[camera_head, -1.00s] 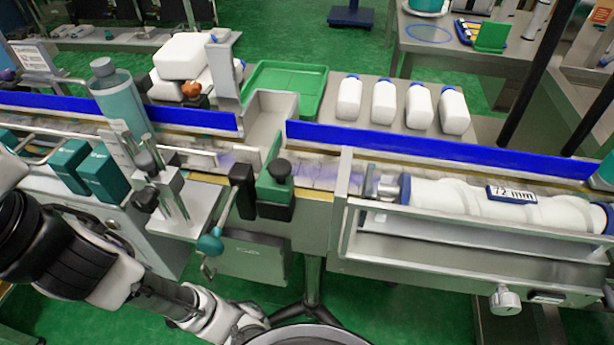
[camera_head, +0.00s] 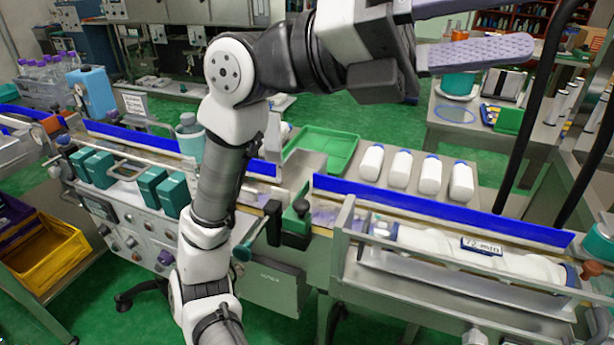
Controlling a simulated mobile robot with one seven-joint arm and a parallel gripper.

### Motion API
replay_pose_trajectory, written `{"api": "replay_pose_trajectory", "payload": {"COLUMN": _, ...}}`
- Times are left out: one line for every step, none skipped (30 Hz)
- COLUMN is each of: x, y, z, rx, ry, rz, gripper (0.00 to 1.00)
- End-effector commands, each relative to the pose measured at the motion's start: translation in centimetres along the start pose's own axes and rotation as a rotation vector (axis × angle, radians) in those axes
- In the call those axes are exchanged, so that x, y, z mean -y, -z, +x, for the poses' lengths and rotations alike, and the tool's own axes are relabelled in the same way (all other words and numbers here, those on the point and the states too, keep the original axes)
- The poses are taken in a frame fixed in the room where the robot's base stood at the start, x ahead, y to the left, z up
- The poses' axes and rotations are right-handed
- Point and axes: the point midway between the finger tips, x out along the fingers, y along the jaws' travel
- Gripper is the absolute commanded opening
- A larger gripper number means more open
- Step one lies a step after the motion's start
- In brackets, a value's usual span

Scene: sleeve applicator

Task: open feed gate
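The feed gate area is in the middle of the conveyor. A green block with a black knob (camera_head: 297,214) stands beside a black upright piece (camera_head: 273,222). A lever with a teal ball end (camera_head: 242,251) hangs at the front, left of the block. I cannot tell which part is the gate plate. My gripper (camera_head: 492,24) is high at the top right, far from the lever and knob. Its fingers look spread and empty; the upper one is cut off by the picture edge. My arm hides part of the conveyor left of the gate.
Right of the gate lies a white cylinder marked 72 mm (camera_head: 490,246) behind rails. Several white bottles (camera_head: 430,175) and a green tray (camera_head: 325,146) sit behind the blue guard (camera_head: 440,213). Teal boxes (camera_head: 152,190) stand at left. A yellow bin (camera_head: 50,255) is lower left.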

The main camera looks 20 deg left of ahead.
Motion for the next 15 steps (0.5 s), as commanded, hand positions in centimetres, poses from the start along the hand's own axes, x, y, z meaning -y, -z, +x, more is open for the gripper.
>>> {"api": "replay_pose_trajectory", "payload": {"x": -2.6, "y": -1.1, "z": 1.3, "rx": -0.060, "ry": -0.151, "rz": -0.062, "gripper": 0.52}}
{"api": "replay_pose_trajectory", "payload": {"x": -4.6, "y": -1.3, "z": 1.5, "rx": -0.093, "ry": -0.245, "rz": -0.106, "gripper": 0.52}}
{"api": "replay_pose_trajectory", "payload": {"x": -7.3, "y": -1.6, "z": 1.5, "rx": -0.133, "ry": -0.373, "rz": -0.167, "gripper": 0.52}}
{"api": "replay_pose_trajectory", "payload": {"x": -9.3, "y": -1.7, "z": 1.2, "rx": -0.159, "ry": -0.472, "rz": -0.216, "gripper": 0.52}}
{"api": "replay_pose_trajectory", "payload": {"x": -11.3, "y": -1.9, "z": 0.5, "rx": -0.179, "ry": -0.574, "rz": -0.266, "gripper": 0.52}}
{"api": "replay_pose_trajectory", "payload": {"x": -13.8, "y": -2.0, "z": -0.8, "rx": -0.202, "ry": -0.714, "rz": -0.336, "gripper": 0.52}}
{"api": "replay_pose_trajectory", "payload": {"x": -15.5, "y": -2.0, "z": -2.1, "rx": -0.215, "ry": -0.821, "rz": -0.391, "gripper": 0.52}}
{"api": "replay_pose_trajectory", "payload": {"x": -17.1, "y": -2.0, "z": -3.6, "rx": -0.223, "ry": -0.928, "rz": -0.447, "gripper": 0.52}}
{"api": "replay_pose_trajectory", "payload": {"x": -18.8, "y": -2.0, "z": -6.0, "rx": -0.227, "ry": -1.074, "rz": -0.524, "gripper": 0.52}}
{"api": "replay_pose_trajectory", "payload": {"x": -19.9, "y": -1.9, "z": -8.0, "rx": -0.226, "ry": -1.180, "rz": -0.582, "gripper": 0.52}}
{"api": "replay_pose_trajectory", "payload": {"x": -20.7, "y": -1.8, "z": -10.1, "rx": -0.221, "ry": -1.283, "rz": -0.639, "gripper": 0.52}}
{"api": "replay_pose_trajectory", "payload": {"x": -21.3, "y": -1.6, "z": -12.9, "rx": -0.209, "ry": -1.413, "rz": -0.712, "gripper": 0.52}}
{"api": "replay_pose_trajectory", "payload": {"x": -21.5, "y": -1.5, "z": -14.9, "rx": -0.198, "ry": -1.505, "rz": -0.764, "gripper": 0.52}}
{"api": "replay_pose_trajectory", "payload": {"x": -21.6, "y": -1.4, "z": -16.8, "rx": -0.185, "ry": -1.589, "rz": -0.813, "gripper": 0.52}}
{"api": "replay_pose_trajectory", "payload": {"x": -21.4, "y": -1.2, "z": -19.1, "rx": -0.165, "ry": -1.690, "rz": -0.871, "gripper": 0.52}}
